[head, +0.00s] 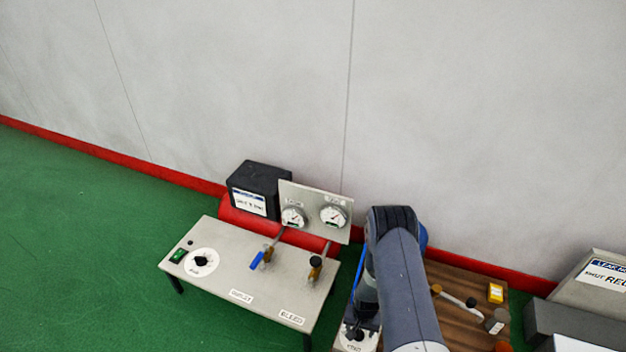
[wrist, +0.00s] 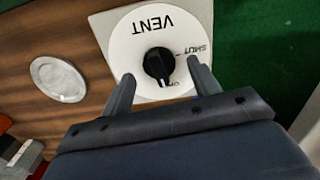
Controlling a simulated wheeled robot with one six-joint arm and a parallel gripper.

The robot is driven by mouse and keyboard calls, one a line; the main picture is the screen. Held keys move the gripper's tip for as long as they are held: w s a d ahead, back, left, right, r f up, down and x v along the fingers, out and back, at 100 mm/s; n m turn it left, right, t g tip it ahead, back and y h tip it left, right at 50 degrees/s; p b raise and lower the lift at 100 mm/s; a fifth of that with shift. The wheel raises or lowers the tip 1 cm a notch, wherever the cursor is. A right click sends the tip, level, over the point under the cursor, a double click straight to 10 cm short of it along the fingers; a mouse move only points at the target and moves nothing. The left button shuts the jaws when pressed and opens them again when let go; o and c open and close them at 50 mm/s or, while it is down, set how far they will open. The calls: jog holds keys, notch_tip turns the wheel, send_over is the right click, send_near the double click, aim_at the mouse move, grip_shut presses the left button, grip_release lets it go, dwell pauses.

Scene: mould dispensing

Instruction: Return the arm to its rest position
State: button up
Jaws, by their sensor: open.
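My arm (head: 405,285) reaches out over the right part of the scene, bent at a dark joint, with its end pointing down. My gripper (wrist: 160,72) is open over a white round VENT dial (wrist: 135,52) on a pale plate. The dial's black knob (wrist: 159,64) lies between the two fingertips in the wrist view, with a gap on each side. I cannot tell the height of the fingers above the dial. The dial is marked SHUT at its right; a second mark near the knob's lower end is partly hidden. In the head view the dial (head: 347,341) shows below my gripper.
A grey bench (head: 215,270) with a knob, valves and gauges (head: 333,216) stands left of my arm. A black box (head: 260,187) is behind it. A wooden table (head: 460,315) with small parts is at right, beside grey cases (head: 570,325). The left floor is clear.

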jog(key=shift+r+n, duration=0.15)
jog(key=shift+n, duration=0.25)
jog(key=shift+r+p, duration=0.5)
jog(key=shift+r, duration=0.6)
jog(key=shift+r, duration=0.15)
